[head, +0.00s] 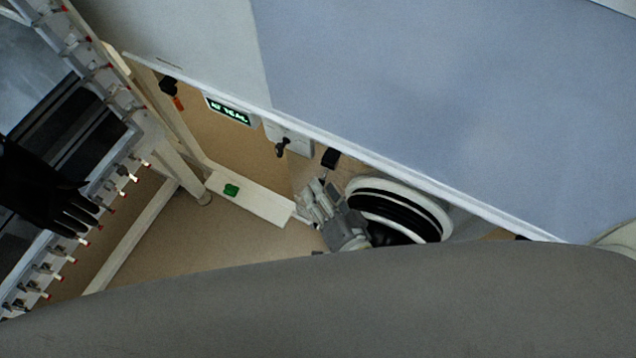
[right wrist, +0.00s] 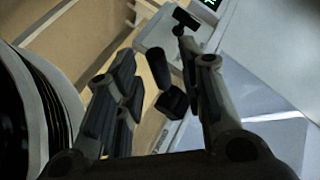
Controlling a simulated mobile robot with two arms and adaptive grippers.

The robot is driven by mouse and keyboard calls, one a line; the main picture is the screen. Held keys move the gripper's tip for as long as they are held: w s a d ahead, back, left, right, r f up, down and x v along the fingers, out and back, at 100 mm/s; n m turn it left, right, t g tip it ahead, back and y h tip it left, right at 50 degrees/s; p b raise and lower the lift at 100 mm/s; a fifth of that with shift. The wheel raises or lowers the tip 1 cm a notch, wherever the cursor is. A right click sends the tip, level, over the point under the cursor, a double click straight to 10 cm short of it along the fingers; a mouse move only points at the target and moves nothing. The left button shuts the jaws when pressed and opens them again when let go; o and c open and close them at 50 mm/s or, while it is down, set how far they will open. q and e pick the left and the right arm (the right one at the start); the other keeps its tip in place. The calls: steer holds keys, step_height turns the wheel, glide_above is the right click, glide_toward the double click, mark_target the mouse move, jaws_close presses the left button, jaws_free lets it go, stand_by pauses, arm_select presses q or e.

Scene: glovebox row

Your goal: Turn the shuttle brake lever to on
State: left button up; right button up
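My right gripper (head: 318,196) is near a round port, with its fingers toward the white wall edge. In the right wrist view the right gripper (right wrist: 158,58) is open, its fingers apart. A black block-shaped handle (head: 330,158) sits just beyond the fingers; it also shows in the right wrist view (right wrist: 172,102) between the fingers, and I cannot tell whether they touch it. A black lever (head: 282,147) stands on a white box (head: 298,141) further left; it also shows in the right wrist view (right wrist: 185,20). No label shows which is the shuttle brake. My left gripper is not in view.
A black-and-white ringed port (head: 400,212) lies close beside my right gripper. A green-lit display (head: 228,110) and a black knob with an orange tag (head: 168,86) are further left. A green button (head: 231,190) sits on a white strip. A black glove (head: 45,195) hangs far left.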

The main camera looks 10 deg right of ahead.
steer(key=shift+x, duration=1.2)
jaws_close()
